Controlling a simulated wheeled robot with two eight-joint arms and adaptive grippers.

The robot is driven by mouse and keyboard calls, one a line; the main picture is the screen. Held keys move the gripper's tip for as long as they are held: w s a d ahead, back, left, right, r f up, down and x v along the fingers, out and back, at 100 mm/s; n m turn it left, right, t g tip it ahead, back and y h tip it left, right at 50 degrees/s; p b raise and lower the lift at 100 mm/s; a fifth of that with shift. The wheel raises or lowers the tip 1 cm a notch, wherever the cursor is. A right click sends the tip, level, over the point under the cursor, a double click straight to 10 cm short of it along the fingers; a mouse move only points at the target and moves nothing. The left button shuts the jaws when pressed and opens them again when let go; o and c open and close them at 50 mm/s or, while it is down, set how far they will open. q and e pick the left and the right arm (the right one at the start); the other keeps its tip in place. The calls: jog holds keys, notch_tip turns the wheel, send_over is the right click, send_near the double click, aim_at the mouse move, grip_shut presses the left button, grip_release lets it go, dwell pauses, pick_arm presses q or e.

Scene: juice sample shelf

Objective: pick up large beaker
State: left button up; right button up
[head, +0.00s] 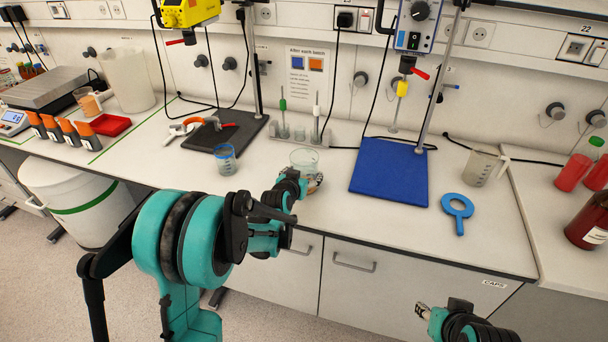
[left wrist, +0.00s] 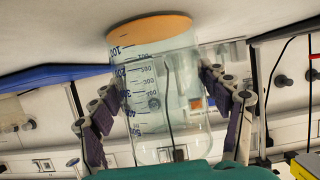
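The large beaker (head: 304,158) is clear glass and stands upright near the bench's front edge, left of the blue mat. In the left wrist view the large beaker (left wrist: 160,95) appears upside down, with blue markings and a tan disc (left wrist: 150,28) at its base. My left gripper (head: 301,181) is at the beaker's front side. In the wrist view its purple-padded fingers (left wrist: 160,88) flank the glass, with the tips close to both edges; I cannot tell whether they press on it. My right gripper (head: 425,311) is low at the front, away from the bench items; its opening is unclear.
The blue mat (head: 389,188) and a stirrer stand are to the right, then a blue ring tool (head: 457,211) and a plastic jug (head: 480,168).

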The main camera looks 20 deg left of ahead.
aim_at(308, 159)
pick_arm(q)
jog(key=c, duration=0.9)
jog(key=shift+r, duration=0.15)
jog(key=shift+r+p, duration=0.7)
jog(key=shift+r, duration=0.45)
notch_tip(308, 159, up, 2)
jog(key=shift+p, duration=0.5)
jog(key=shift+w+d+r+p, duration=0.1)
jog(key=shift+d+r+p, duration=0.75)
jog(key=shift+d, duration=1.1)
jog(key=shift+w+d+r+p, duration=0.15)
jog(key=shift+d+r+p, duration=0.15)
jog(key=shift+d+r, duration=1.35)
jog(key=shift+w+d+r+p, duration=0.1)
jog(key=shift+d+r+p, duration=0.55)
jog(key=shift+d, duration=1.6)
